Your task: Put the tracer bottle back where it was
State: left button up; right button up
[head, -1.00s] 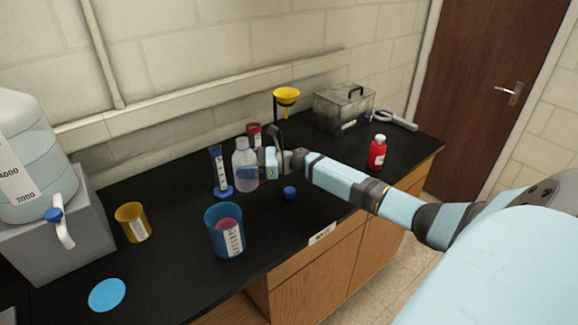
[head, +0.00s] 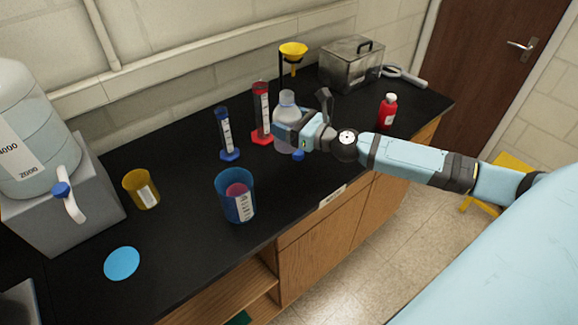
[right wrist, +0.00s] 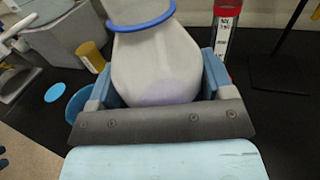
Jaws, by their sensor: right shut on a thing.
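A clear bottle (head: 287,112) with a pale purple liquid low inside is held by my right gripper (head: 293,130), whose fingers sit on both sides of its body. In the right wrist view the bottle (right wrist: 155,60) stands between the fingers, with a blue ring round its neck. I cannot tell whether its base touches the counter. A small blue cap (head: 298,155) lies on the counter just in front of it. A red bottle (head: 388,112) with a white label stands upright farther right. No readable label tells which one is the tracer bottle.
A red-based cylinder (head: 261,115) stands close left of the held bottle, then a blue-based cylinder (head: 226,135). A blue beaker (head: 228,200), yellow cup (head: 134,185) and blue disc (head: 121,263) are nearer. A yellow funnel (head: 293,49) and metal box (head: 350,68) stand behind.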

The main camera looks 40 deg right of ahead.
aim_at(287, 148)
notch_tip(287, 148, down, 9)
jog(key=b, duration=0.4)
notch_tip(287, 148, down, 5)
jog(key=shift+b, duration=1.1)
jog(key=shift+f, duration=0.1)
jog(key=o, duration=1.1)
